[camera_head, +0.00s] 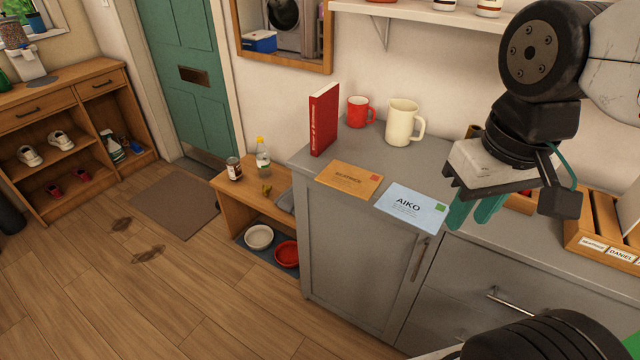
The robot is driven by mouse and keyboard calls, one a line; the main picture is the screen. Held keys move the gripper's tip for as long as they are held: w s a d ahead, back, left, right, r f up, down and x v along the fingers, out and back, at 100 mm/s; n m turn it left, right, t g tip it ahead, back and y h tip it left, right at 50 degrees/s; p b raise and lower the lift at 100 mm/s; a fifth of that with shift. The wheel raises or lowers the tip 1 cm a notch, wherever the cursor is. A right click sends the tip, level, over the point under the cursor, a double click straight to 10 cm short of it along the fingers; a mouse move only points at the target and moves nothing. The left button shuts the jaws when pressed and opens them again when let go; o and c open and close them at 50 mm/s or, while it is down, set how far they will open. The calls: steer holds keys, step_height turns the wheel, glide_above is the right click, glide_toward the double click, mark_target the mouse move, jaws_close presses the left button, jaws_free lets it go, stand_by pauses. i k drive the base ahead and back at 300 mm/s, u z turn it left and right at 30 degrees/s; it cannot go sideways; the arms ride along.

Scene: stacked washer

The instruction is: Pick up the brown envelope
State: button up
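The brown envelope (349,180) lies flat on the grey cabinet top near its front left edge, with dark print and a small red stamp. A light blue envelope (411,207) marked AIKO lies just to its right, close beside it. My gripper (474,214) hangs at the right, above the counter and to the right of the blue envelope, with its teal fingers pointing down. The fingers overlap from this angle, so the gap between them is unclear. Nothing shows held between them.
A red book (324,120) stands upright behind the brown envelope. A red mug (360,111) and a cream pitcher (403,122) stand farther back. A wooden sorter (578,236) with name labels is at the right. A low bench (232,194) holds a can and bottle.

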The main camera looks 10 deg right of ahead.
mark_target(356, 181)
steer(key=z, duration=1.8)
steer(key=k, duration=0.8)
steer(key=u, duration=1.5)
